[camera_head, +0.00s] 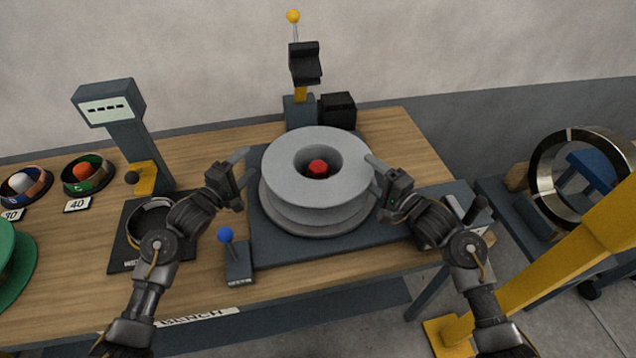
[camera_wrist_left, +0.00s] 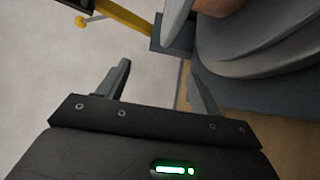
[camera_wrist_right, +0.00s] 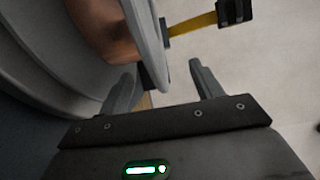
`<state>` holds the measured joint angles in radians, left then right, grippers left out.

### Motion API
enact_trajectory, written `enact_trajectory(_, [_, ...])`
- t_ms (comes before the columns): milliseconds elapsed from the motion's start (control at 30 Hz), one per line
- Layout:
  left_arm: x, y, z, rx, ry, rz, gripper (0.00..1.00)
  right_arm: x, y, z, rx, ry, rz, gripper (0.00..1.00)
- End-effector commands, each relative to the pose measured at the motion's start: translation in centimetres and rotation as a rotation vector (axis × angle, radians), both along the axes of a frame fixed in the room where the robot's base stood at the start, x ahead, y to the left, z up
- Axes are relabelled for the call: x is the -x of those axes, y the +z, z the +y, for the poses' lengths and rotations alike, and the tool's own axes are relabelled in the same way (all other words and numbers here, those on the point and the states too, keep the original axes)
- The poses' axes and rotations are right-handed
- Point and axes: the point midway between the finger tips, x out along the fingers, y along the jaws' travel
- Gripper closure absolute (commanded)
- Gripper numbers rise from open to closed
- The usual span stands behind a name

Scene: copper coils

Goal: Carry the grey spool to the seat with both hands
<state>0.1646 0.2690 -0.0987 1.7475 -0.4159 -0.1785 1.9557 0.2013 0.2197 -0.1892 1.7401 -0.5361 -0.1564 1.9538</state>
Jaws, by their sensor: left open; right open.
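The grey spool (camera_head: 290,170) stands upright on a dark plate (camera_head: 268,252) on the bench, with a red knob (camera_head: 318,167) in its centre hole. Brown winding shows between its flanges in the left wrist view (camera_wrist_left: 222,7) and the right wrist view (camera_wrist_right: 100,30). My left gripper (camera_head: 243,168) is open and empty, just left of the spool, slightly apart from its upper flange. My right gripper (camera_head: 375,175) is open at the right side; in the right wrist view the upper flange's rim appears between its fingers. Contact there is unclear. I cannot tell which part is the seat.
A blue-knobbed lever (camera_head: 226,236) stands front left of the spool. A display post (camera_head: 108,103), a ring on a black pad (camera_head: 118,262) and small bowls (camera_head: 88,175) are left. A yellow-topped post (camera_head: 305,65) stands behind. A yellow beam (camera_head: 560,262) and large ring (camera_head: 546,180) are right.

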Motion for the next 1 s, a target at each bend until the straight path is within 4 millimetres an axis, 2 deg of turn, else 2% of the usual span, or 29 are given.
enact_trajectory(200, [0.0, 0.0, 0.0, 0.000, 0.000, 0.000, 0.35, 3.7, -0.1, -3.0, 0.003, 0.000, 0.000, 0.35])
enact_trajectory(400, [0.0, 0.0, 0.0, 0.000, 0.000, 0.000, 0.35, 5.7, -0.1, -4.8, 0.001, -0.001, 0.000, 0.35])
enact_trajectory(600, [0.0, 0.0, 0.0, 0.000, 0.000, 0.000, 0.35, 6.4, 0.0, -5.3, 0.000, 0.000, 0.000, 0.35])
enact_trajectory(1000, [0.0, 0.0, 0.0, 0.000, 0.000, 0.000, 0.35, 6.3, 0.0, -5.3, 0.000, 0.000, 0.000, 0.35])
